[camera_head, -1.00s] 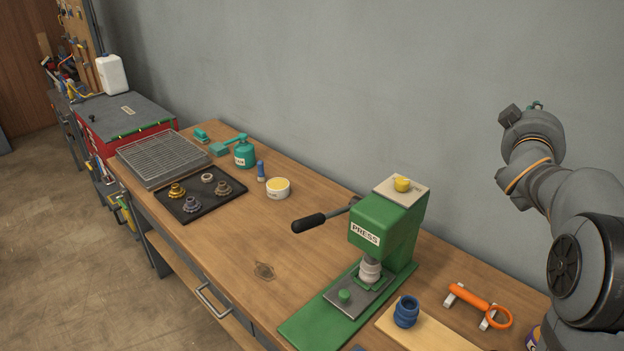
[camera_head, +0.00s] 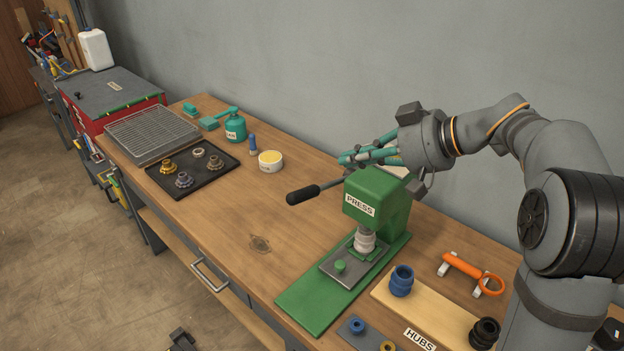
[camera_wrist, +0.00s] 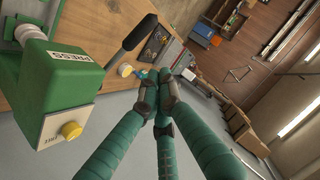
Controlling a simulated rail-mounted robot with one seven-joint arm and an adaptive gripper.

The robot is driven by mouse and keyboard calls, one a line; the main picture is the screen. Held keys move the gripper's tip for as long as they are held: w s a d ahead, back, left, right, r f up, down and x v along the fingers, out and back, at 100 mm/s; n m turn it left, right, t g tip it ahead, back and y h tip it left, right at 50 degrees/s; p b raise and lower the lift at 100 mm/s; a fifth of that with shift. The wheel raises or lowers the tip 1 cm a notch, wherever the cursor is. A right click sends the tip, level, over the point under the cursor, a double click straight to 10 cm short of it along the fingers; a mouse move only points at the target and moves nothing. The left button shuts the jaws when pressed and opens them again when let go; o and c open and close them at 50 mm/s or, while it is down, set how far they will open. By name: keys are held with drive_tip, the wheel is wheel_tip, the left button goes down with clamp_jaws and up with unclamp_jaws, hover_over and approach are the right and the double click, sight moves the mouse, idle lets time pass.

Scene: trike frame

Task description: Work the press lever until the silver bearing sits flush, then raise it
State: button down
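The green press (camera_head: 378,205) stands on the bench; it also shows at left in the wrist view (camera_wrist: 70,85). Its lever (camera_head: 303,195) has a black grip and sticks out to the left, roughly level; the grip also shows in the wrist view (camera_wrist: 140,31). Pale silver rings (camera_head: 365,240) are stacked under the press head; I cannot tell the bearing from the ram or whether it is flush. My gripper (camera_head: 350,157) is above and behind the lever, apart from the grip. Its teal fingers are drawn together in the wrist view (camera_wrist: 158,88), with nothing held.
A yellow knob (camera_wrist: 71,130) sits on the press's pale top plate. A blue hub (camera_head: 401,280) and a black hub (camera_head: 484,333) stand on the HUBS board (camera_head: 438,312). An orange tool (camera_head: 465,265) lies at right.

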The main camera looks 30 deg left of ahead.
drive_tip(key=s+d+f+p+x, duration=0.1)
drive_tip(key=p+x, duration=0.4)
drive_tip(key=x, duration=0.7)
drive_tip(key=shift+d+f, duration=0.25)
drive_tip(key=shift+f, duration=0.4)
